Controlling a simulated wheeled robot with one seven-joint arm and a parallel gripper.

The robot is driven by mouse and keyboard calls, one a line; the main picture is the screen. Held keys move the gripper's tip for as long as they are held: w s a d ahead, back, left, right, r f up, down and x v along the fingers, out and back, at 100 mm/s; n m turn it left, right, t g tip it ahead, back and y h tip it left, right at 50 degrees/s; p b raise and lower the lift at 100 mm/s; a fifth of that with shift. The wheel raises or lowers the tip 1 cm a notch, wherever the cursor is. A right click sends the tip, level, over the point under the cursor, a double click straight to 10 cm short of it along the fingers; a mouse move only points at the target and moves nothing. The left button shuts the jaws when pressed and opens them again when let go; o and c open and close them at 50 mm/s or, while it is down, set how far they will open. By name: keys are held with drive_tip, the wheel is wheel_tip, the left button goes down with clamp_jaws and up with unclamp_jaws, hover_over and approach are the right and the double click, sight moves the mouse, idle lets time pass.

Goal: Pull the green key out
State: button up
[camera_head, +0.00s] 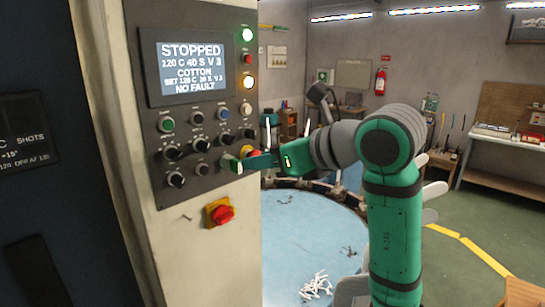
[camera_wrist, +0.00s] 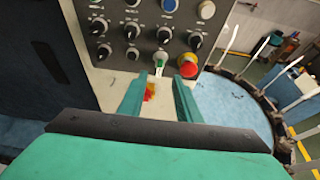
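The green key (camera_wrist: 160,59) sits in the lower part of the control panel in the wrist view, with a pale tag-like piece hanging below it. My gripper (camera_wrist: 158,82) is open, its two teal fingers apart, with the key beyond and roughly between their tips. In the head view my gripper (camera_head: 233,162) reaches the lower right of the panel (camera_head: 153,112).
A red mushroom button (camera_wrist: 188,65) is just right of the key, near the right finger. Several black knobs (camera_wrist: 133,54) lie to the left. A red and yellow rotary switch (camera_head: 220,212) is below the panel. A blue round table (camera_head: 300,240) stands to the right.

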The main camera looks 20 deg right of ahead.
sight(233, 164)
drive_tip(key=x, duration=0.7)
drive_tip(key=shift+w+a+f, duration=0.1)
drive_tip(key=shift+w+f, duration=0.05)
drive_tip(key=shift+w, duration=0.05)
drive_tip(key=shift+c, duration=0.7)
drive_tip(key=shift+s, duration=0.15)
clamp_jaws()
